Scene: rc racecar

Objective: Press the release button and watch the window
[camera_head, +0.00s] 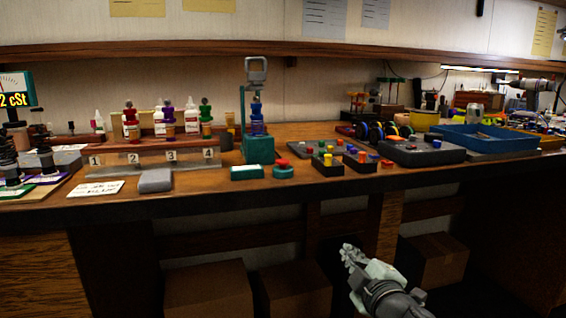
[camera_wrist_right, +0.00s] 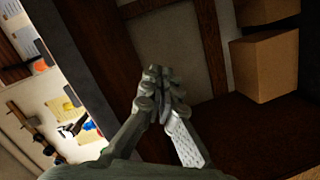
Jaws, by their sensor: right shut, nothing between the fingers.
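A small teal box with a red button on top (camera_head: 283,168) sits near the front edge of the bench. Next to it on the left is a flat teal box with a pale face (camera_head: 247,172); I cannot tell whether it is the window. Behind them stands a teal stand (camera_head: 259,149) with a grey head, holding a blue bottle (camera_head: 257,122). My right gripper (camera_head: 350,253) is shut and empty, in front of and below the bench edge, apart from the button. It also shows shut in the wrist view (camera_wrist_right: 160,80). My left gripper is out of view.
A numbered rack (camera_head: 128,160) with coloured bottles and a grey block (camera_head: 155,181) stand to the left. A gauge reading "2 cSt" (camera_head: 14,91) is at the far left. Small button boxes (camera_head: 327,165) and a blue tray (camera_head: 484,139) are to the right. Cardboard boxes (camera_head: 207,289) sit under the bench.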

